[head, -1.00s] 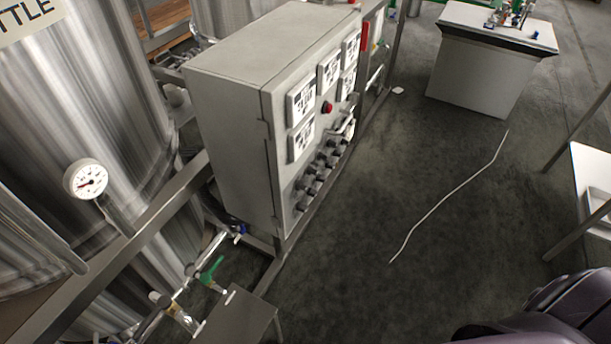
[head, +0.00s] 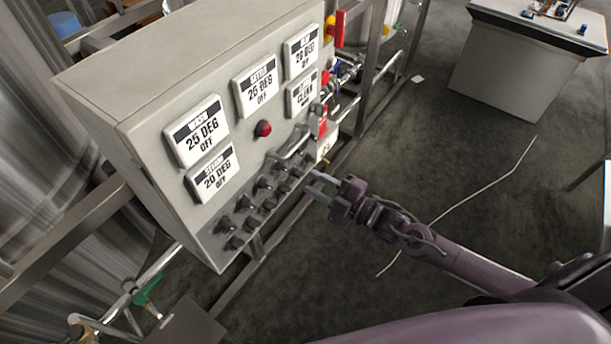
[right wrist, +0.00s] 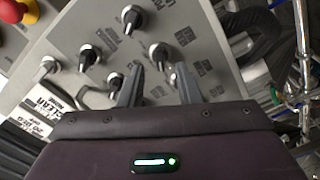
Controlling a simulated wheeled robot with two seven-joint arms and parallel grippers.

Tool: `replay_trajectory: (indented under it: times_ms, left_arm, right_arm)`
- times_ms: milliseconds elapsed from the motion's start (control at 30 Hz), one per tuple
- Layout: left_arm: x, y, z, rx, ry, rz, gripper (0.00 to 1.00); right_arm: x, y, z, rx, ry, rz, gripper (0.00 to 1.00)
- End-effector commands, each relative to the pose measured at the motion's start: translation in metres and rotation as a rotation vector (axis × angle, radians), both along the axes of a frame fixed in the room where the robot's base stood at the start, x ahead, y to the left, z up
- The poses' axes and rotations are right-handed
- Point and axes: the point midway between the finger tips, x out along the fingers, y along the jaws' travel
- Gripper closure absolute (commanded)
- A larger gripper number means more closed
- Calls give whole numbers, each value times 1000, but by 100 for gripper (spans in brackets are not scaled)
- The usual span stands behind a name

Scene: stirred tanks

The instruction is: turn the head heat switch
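The grey control box (head: 150,150) carries rows of black rotary switches (head: 245,203) low on its front. Several switches (right wrist: 133,18) also show in the right wrist view, with printed labels too small to read, so I cannot tell which is the head heat switch. My right gripper (head: 316,187) is in front of the right end of the rows. It is open and empty. In the right wrist view its two fingers (right wrist: 159,76) stand apart, with one switch (right wrist: 158,53) just beyond the gap between the tips; contact is not visible. My left gripper is not in view.
Above the switches are several displays (head: 203,130), a red button (head: 263,128) and a metal bar handle (head: 292,143). A red tag (head: 322,121) hangs beside them. Frame rails and pipes run beside the box. The floor (head: 400,150) right of it is mostly clear.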

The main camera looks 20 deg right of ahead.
Motion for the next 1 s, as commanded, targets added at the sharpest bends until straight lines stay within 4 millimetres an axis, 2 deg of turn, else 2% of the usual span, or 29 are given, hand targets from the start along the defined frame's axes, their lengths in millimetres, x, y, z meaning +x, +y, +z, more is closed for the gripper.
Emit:
replay_trajectory:
  times_ms: [100,233,567,600,833,1000]
  left_arm:
    - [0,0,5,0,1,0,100]
    - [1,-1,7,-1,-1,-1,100]
    - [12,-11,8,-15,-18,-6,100]
    - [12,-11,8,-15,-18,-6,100]
    - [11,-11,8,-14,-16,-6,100]
    - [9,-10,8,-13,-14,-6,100]
  right_arm:
    - [16,12,2,3,0,-1,69]
    - [25,19,1,1,0,-1,69]
    - [29,23,-1,-1,3,-1,69]
    - [29,23,-1,-1,3,-1,70]
    - [29,22,-1,0,3,-1,100]
    - [29,22,-1,5,8,-2,100]
